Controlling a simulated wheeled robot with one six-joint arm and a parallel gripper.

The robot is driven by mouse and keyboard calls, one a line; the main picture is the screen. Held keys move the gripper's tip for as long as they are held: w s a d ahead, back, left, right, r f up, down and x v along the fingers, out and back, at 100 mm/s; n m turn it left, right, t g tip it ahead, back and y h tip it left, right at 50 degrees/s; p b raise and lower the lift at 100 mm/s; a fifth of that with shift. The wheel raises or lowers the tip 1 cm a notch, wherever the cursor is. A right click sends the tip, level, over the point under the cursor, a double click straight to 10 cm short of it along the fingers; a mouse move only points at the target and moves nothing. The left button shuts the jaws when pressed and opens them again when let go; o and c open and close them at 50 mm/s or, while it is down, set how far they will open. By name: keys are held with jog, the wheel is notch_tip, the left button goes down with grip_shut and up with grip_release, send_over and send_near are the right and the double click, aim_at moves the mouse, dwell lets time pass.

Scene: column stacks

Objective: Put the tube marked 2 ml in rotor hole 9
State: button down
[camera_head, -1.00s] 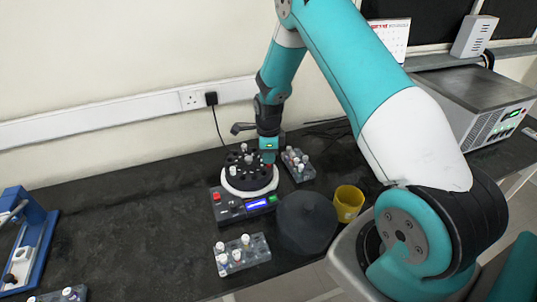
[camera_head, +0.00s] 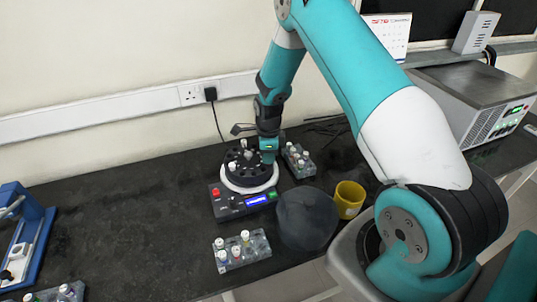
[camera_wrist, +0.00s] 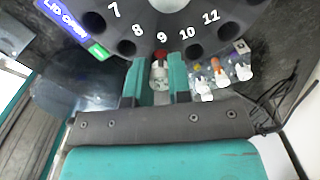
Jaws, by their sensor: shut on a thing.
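My gripper (camera_wrist: 155,92) is shut on a small tube (camera_wrist: 160,74), which shows a pale body and a red part at its far end. The tube stands between the two teal fingers, just below the printed 9 in the wrist view, at the place of rotor hole 9. The hole itself is hidden, and I cannot tell how deep the tube sits. Any marking on the tube is unreadable. In the head view my gripper (camera_head: 268,158) is at the right edge of the black rotor (camera_head: 240,181). Holes 8 and 10 look empty in the wrist view.
A rack (camera_head: 303,172) with several tubes stands close right of the rotor. Another rack (camera_head: 258,252) is in front. A dark round lid (camera_head: 307,220) and a yellow cup (camera_head: 347,200) stand at front right. The bench left of the centrifuge is clear.

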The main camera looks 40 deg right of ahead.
jog(key=shift+f, duration=0.4)
jog(key=c, duration=0.6)
grip_release()
jog(key=shift+c, duration=0.2)
jog(key=shift+r+p, duration=1.8)
jog(key=shift+r, duration=1.25)
